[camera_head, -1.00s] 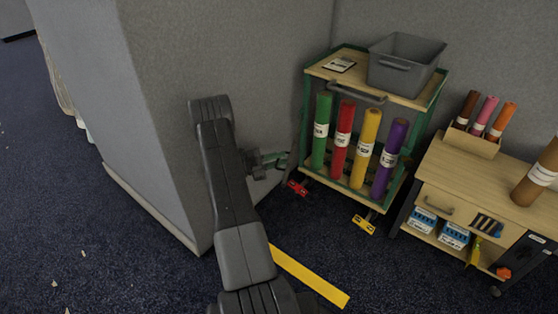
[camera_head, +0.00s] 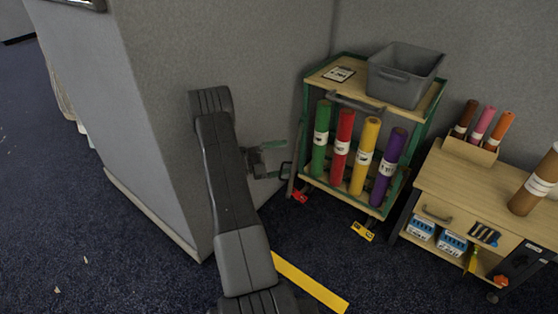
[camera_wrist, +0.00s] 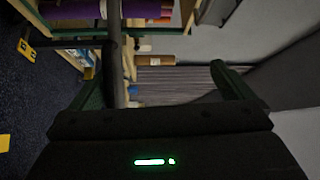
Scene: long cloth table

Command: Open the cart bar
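The cart (camera_head: 321,183) has a green frame, wooden shelves and a grey handle (camera_head: 357,102) across its upper front. A grey upright bar (camera_head: 293,165) stands at its left front corner, and I take this as the cart bar. My gripper (camera_head: 281,158) is left of the cart, beside this bar. In the wrist view my gripper (camera_wrist: 165,75) has its two green fingers wide apart. The dark bar (camera_wrist: 114,60) also shows there, close to the inner side of the left finger. I cannot tell whether they touch.
The cart holds green, red, yellow and purple rolls (camera_head: 364,155) and a grey bin (camera_head: 404,75) on top. A wooden desk (camera_head: 480,185) stands to the right. A grey partition (camera_head: 165,140) rises close behind my arm. A yellow strip (camera_head: 312,284) lies on the carpet.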

